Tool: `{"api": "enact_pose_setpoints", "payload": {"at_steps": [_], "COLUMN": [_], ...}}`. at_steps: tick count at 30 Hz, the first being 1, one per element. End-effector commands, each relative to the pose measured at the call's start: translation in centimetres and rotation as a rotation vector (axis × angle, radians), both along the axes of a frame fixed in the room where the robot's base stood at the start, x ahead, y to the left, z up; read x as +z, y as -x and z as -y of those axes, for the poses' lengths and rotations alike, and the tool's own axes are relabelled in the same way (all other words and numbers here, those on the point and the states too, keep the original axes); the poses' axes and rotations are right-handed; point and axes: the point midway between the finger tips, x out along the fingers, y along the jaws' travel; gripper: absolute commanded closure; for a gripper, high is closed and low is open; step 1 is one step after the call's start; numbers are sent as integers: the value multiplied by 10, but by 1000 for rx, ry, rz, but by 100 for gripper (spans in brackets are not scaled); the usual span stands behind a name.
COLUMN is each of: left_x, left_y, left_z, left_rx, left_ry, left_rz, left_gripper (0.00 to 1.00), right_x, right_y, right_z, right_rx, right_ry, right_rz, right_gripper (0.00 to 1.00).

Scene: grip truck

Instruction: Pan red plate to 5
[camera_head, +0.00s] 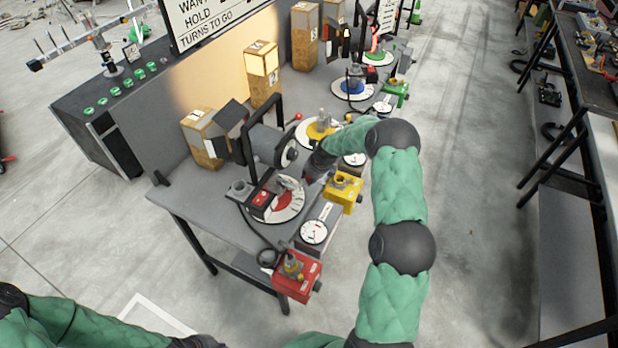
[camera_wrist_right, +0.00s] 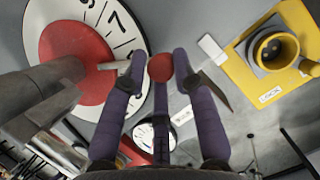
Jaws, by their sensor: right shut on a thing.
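The red plate (camera_head: 284,199) is a red disc on a white numbered dial, on the nearest station of the table. In the right wrist view the red disc (camera_wrist_right: 80,62) lies at upper left, with a 7 legible on the dial rim (camera_wrist_right: 120,22). A pale rod (camera_wrist_right: 115,65) sticks out from the disc toward a red ball knob (camera_wrist_right: 160,68). My right gripper (camera_wrist_right: 158,75) is shut on this knob, its purple fingers around it. In the head view my right gripper (camera_head: 314,168) is at the plate's far right side, partly hidden. My left arm shows at lower left; its gripper is out of frame.
A yellow lock block (camera_head: 343,190) sits just right of the gripper and shows in the wrist view (camera_wrist_right: 270,48). A red block (camera_head: 297,275) and a small gauge (camera_head: 314,232) are at the near edge. A machine head (camera_head: 262,143) overhangs the plate. Yellow and blue plates stand farther back.

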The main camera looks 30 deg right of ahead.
Motion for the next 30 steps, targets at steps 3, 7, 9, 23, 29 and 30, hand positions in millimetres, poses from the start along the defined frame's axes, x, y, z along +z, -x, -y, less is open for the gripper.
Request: {"api": "enact_pose_setpoints", "payload": {"at_steps": [3, 7, 9, 23, 29, 30], "left_x": [0, 0, 0, 0, 0, 0], "left_y": [0, 0, 0, 0, 0, 0], "left_z": [0, 0, 0, 0, 0, 0], "left_rx": [0, 0, 0, 0, 0, 0], "left_ry": [0, 0, 0, 0, 0, 0], "left_rz": [0, 0, 0, 0, 0, 0], "left_gripper": [100, 100, 100, 100, 100, 100], "right_x": [3, 3, 3, 4, 26, 34], "right_y": [-2, -2, -2, 0, 9, 11], "right_z": [5, 5, 6, 2, 5, 6], "right_rx": [-8, -8, -8, -3, -4, -4], "right_ry": [6, 6, 6, 2, 3, 4], "right_rz": [8, 8, 9, 5, 6, 6], "right_gripper": [100, 100, 69, 52, 52, 52]}}
